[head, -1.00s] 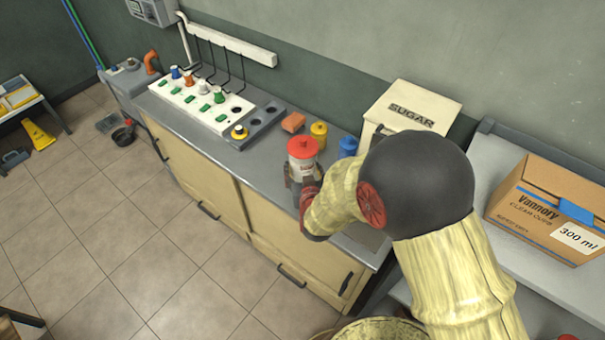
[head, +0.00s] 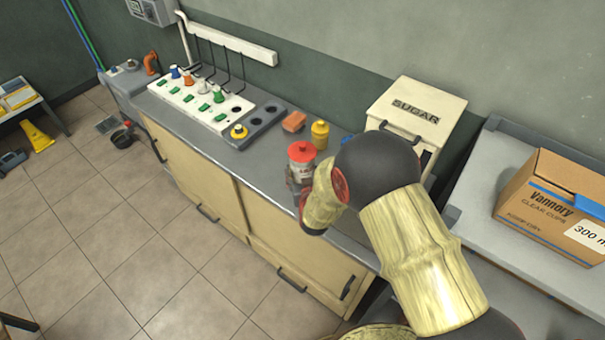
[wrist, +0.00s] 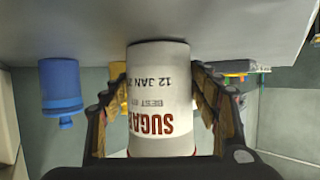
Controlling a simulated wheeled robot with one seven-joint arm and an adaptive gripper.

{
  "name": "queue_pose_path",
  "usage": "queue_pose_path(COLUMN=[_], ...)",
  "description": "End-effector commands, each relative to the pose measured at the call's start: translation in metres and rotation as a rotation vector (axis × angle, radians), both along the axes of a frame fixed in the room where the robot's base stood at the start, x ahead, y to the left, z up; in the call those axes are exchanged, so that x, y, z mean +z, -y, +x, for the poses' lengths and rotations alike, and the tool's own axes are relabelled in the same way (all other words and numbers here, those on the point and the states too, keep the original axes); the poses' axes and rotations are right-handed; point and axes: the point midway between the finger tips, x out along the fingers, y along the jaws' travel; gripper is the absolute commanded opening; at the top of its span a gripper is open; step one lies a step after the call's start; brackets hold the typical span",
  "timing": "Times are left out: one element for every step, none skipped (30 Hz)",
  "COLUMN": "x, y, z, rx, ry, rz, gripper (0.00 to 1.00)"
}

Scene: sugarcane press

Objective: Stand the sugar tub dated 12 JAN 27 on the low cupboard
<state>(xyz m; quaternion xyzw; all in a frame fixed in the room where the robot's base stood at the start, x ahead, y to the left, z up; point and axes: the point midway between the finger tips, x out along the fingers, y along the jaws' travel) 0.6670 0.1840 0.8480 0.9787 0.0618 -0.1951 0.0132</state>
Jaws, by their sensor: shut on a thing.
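The white sugar tub with a red lid (head: 301,152) is in my gripper (head: 297,178). In the wrist view, which is upside down, my gripper (wrist: 157,88) has a finger on each side of the tub (wrist: 160,100). Its label reads SUGAR, BEST BY, 12 JAN and a year cut off at the tub's curve. The long cream cupboard with a grey top (head: 215,152) runs along the wall. The tub is upright at the top's front edge; I cannot tell whether its base touches.
A grey holed rack (head: 262,122) is left, a SUGAR bin (head: 415,112) right. Bare top lies between the rack and my gripper.

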Motion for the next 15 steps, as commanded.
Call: queue_pose_path(x=[0.0035,0.0035,0.0035,0.0032,0.0025,0.0012,0.0001,-0.0010,-0.0021,-0.0018,-0.0016,-0.0016,-0.0016,-0.0015,-0.0015], y=[-0.0006,-0.0005,-0.0006,-0.0005,-0.0004,-0.0004,-0.0004,-0.0004,-0.0001,-0.0001,-0.0001,-0.0001,0.0000,0.0000,0.0000], z=[0.0014,0.0013,0.0013,0.0012,0.0011,0.0011,0.0011,0.0011,-0.0001,-0.0001,-0.0001,-0.0001,-0.0001,-0.0001,-0.0001], rx=[0.000,0.000,0.000,0.000,0.000,0.000,0.000,0.000,0.000,0.000,0.000,0.000,0.000,0.000,0.000], ry=[0.005,0.005,0.005,0.005,0.005,0.004,0.004,0.004,0.000,0.000,0.000,0.000,0.000,0.000,0.000], rz=[0.002,0.002,0.001,0.001,0.001,0.001,0.001,0.001,0.000,0.000,0.000,0.000,0.000,0.000,0.000], gripper=[0.18,0.18,0.18,0.18,0.18,0.18,0.18,0.18,0.62,0.64,0.66,0.68,0.70,0.71,0.74])
